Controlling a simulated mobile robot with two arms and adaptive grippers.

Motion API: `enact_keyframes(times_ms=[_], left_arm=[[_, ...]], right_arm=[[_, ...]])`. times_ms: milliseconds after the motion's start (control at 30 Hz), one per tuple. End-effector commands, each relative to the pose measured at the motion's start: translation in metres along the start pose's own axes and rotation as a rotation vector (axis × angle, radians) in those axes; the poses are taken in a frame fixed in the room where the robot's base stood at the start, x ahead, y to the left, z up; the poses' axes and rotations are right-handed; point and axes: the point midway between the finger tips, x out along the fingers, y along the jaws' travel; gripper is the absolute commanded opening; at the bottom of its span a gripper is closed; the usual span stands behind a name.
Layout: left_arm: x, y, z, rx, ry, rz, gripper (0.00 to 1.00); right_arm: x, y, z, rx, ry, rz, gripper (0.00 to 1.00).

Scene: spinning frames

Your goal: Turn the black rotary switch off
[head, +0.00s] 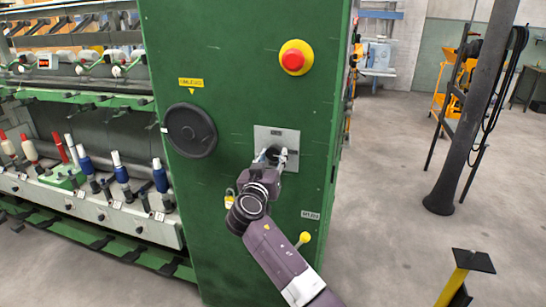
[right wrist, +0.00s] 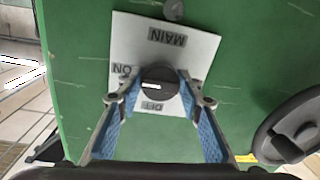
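The black rotary switch (right wrist: 160,82) sits on a light grey plate (right wrist: 192,46) on the green panel. In the right wrist view the plate appears upside down, with MAIN above the knob, ON at its left and OFF below. The white mark on the knob lies about level, on the side toward ON. My right gripper (head: 273,154) is at the plate in the head view. Its fingers stand on either side of the knob and look open around it; firm contact cannot be made out. In the head view they partly hide the knob. My left gripper is not in view.
The green cabinet (head: 230,100) carries a red emergency button (head: 293,60) on yellow, a black handwheel (head: 191,130) and a yellow-knobbed lever (head: 303,239) below the plate. Spinning bobbins (head: 121,170) stand at the left. Open floor lies right, with a dark post (head: 470,120).

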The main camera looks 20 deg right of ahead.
Motion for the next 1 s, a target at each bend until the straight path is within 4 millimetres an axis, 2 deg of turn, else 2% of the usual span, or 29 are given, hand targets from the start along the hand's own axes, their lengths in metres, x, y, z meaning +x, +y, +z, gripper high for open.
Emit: enact_keyframes(times_ms=[33,133,467,667,1000], left_arm=[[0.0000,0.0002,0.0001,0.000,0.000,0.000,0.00],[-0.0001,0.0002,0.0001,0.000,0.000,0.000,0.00],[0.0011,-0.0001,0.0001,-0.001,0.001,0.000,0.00],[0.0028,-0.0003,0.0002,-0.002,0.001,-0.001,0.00],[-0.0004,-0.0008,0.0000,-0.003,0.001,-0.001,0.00]], right_arm=[[-0.0002,-0.0003,0.0001,0.000,0.000,-0.001,0.19],[-0.0003,-0.0004,0.0001,0.000,0.000,-0.001,0.10],[-0.0005,-0.0007,0.0005,-0.053,-0.004,-0.002,0.10],[-0.0006,-0.0006,0.0006,-0.176,-0.012,-0.004,0.09],[-0.0004,0.0003,-0.0011,-0.487,-0.032,-0.006,0.09]])
